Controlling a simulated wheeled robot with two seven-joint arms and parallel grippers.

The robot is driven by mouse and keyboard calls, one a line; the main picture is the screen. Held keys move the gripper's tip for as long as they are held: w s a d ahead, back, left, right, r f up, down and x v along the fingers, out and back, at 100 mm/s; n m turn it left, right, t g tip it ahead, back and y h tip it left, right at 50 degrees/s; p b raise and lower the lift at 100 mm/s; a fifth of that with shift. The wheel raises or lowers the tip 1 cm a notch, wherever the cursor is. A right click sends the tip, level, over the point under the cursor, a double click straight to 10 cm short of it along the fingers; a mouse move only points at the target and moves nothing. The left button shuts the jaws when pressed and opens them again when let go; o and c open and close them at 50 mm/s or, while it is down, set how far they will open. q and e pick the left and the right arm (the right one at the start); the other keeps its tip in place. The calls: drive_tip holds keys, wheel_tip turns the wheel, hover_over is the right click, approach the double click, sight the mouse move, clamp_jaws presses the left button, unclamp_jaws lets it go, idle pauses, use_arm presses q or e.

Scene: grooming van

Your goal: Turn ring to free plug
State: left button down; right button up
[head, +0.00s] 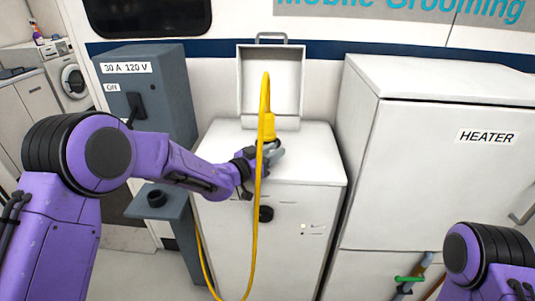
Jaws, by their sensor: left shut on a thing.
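The yellow plug (267,126) stands upright over the white cabinet top, in front of a raised lid. Its yellow cord (257,215) arches over the plug's top and hangs down the cabinet front to the floor. My left gripper (270,153) is at the plug's lower end, shut on what looks like the ring there. The ring is mostly hidden by the gripper and cord, so how far it is turned cannot be told. Only part of my right arm shows at the lower right; its gripper is out of view.
The white cabinet (315,160) has its lid (285,75) open. A grey electrical box (165,85) marked "30 A 120 V" stands left, with a grey shelf (160,205) below. The heater cabinet (440,90) stands close on the right, with pipes and a green handle (408,279) low down.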

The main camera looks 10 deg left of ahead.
idle(0.3)
use_arm(q)
drive_tip(key=c, duration=1)
unclamp_jaws()
drive_tip(key=shift+a, duration=0.1)
drive_tip(key=b+v, duration=0.2)
drive_tip(key=v, duration=0.8)
drive_tip(key=shift+a+b, duration=0.25)
drive_tip(key=shift+b, duration=0.15)
drive_tip(key=shift+s, duration=0.1)
